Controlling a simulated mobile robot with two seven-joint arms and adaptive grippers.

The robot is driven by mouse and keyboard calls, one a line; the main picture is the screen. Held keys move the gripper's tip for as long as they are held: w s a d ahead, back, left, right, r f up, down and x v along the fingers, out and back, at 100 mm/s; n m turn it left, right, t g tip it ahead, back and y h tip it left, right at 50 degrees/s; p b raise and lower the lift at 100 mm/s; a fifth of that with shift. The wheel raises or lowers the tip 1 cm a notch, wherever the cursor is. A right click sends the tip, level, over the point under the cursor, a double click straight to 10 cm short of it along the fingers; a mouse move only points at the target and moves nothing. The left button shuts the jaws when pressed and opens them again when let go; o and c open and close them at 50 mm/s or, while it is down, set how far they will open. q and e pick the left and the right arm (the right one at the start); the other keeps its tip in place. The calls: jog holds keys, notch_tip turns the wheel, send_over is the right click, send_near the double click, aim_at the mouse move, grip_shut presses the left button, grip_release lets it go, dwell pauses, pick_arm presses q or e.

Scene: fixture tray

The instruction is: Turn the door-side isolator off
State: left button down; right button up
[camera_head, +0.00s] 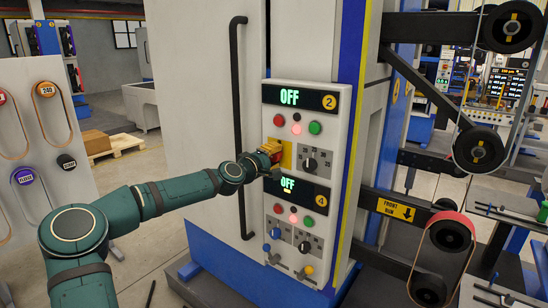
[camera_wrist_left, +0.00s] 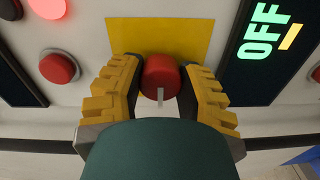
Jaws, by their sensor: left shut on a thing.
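The isolator is a red rotary knob (camera_wrist_left: 160,77) on a yellow plate (camera_wrist_left: 190,30); the plate also shows on the upper panel in the head view (camera_head: 287,158). A pale pointer mark on the knob points down in the left wrist view. My left gripper (camera_wrist_left: 161,85) has its yellow fingers on either side of the knob, shut on it. In the head view my left gripper (camera_head: 270,150) covers the knob. The upper display (camera_head: 290,98), numbered 2, and the lower display (camera_head: 288,184), numbered 4, both read OFF. My right gripper is out of view.
A black rotary switch (camera_head: 310,163) sits right of the plate, below red and green buttons (camera_head: 315,128). Further knobs and levers (camera_head: 275,233) are on the lower panel. A long black door handle (camera_head: 238,125) stands left of the panel. A belt machine (camera_head: 450,230) is at right.

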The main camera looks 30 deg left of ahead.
pick_arm(q)
jog(key=shift+r, duration=0.1)
jog(key=c, duration=0.5)
grip_release()
jog(key=shift+s, duration=0.1)
jog(key=shift+s, duration=0.3)
jog(key=s, duration=1.1)
jog(key=shift+s+a+r, duration=0.1)
jog(key=shift+a, duration=0.3)
